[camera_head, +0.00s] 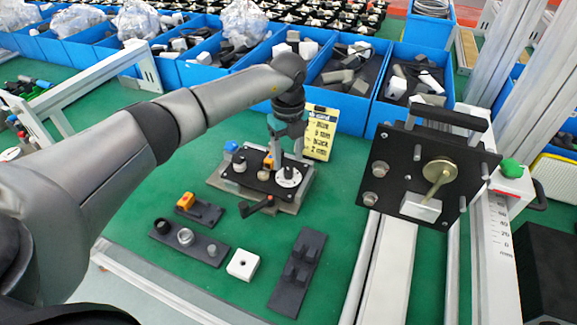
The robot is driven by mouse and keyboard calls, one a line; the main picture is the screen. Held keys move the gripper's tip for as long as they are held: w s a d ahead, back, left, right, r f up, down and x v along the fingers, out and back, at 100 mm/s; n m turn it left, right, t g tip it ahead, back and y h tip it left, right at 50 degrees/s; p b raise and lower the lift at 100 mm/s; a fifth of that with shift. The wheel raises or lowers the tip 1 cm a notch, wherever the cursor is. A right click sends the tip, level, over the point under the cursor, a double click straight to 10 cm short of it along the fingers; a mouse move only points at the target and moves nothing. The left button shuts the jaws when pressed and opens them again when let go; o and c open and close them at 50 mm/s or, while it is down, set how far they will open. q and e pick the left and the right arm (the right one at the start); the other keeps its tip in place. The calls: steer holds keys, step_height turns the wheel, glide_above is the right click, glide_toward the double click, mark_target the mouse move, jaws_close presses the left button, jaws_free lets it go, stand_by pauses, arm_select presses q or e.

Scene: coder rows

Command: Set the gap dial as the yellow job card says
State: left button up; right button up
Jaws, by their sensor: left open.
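The yellow job card (320,133) stands behind the coder unit. I read "BLUE 6 mm" and "BLACK 2 mm" on it, small; its top line is partly hidden by my arm. The black-topped unit (259,184) carries a round white dial (288,178) with dark marks at its right; the setting is too small to read. My left gripper (287,159) points down just above the dial, fingers apart and empty. I cannot tell whether a fingertip touches it. A blue knob (231,147), a grey knob (239,165) and an orange part (268,161) are also on the unit. My right gripper is out of view.
In front lie a dark strip with round knobs (189,240), an orange block on a dark base (186,201), a white block (242,264) and a black fixture (298,270). A black plate assembly (413,172) stands at right. Blue bins (352,112) line the back.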

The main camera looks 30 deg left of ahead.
mark_target(289, 169)
arm_select(q)
steer(key=shift+f, duration=1.75)
jaws_close()
